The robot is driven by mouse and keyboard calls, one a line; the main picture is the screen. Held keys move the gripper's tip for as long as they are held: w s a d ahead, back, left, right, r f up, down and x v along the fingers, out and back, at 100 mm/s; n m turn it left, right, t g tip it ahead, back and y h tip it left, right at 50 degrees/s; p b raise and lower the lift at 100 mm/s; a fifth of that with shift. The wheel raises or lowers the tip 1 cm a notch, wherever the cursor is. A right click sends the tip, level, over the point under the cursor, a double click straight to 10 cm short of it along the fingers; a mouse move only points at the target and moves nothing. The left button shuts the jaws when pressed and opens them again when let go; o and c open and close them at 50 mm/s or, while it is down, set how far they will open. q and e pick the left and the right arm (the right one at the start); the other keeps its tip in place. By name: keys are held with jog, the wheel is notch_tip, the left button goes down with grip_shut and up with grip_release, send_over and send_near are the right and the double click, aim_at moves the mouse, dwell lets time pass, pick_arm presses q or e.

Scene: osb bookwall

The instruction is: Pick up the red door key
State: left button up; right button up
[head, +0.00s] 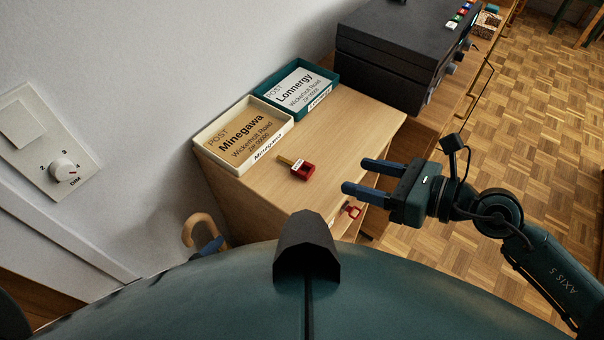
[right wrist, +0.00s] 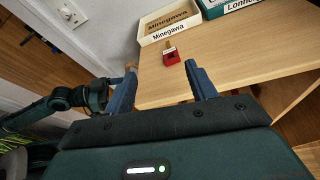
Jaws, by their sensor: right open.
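The red door key (head: 303,170) lies flat on the light wooden cabinet top, with a red head, a small white label and a brass-coloured shaft. It also shows in the right wrist view (right wrist: 171,58), past the fingers, apart from them. My right gripper (head: 356,175) is open and empty, with its blue fingers pointing left towards the key from the right. Part of another arm of mine shows at the left of the right wrist view, but I cannot make out its gripper.
A cream tray (head: 206,140) labelled Minegawa and a teal tray (head: 297,119) labelled Lonnergy stand behind the key. A black case (head: 385,62) stands farther right. A small red item (head: 352,211) is at the cabinet front. A curved umbrella handle (head: 199,222) is left of the cabinet.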

jog(key=n+h, duration=0.1)
jog(key=n, duration=0.1)
send_near(301, 167)
jog(key=shift+w+a+p, duration=0.45)
jog(key=shift+w+a, duration=0.1)
jog(key=shift+a, duration=0.05)
jog(key=shift+x, duration=0.95)
jog(key=x, duration=0.4)
jog(key=shift+a+f+p, duration=0.2)
jog(key=shift+f+p, duration=0.05)
jog(key=shift+p, duration=0.05)
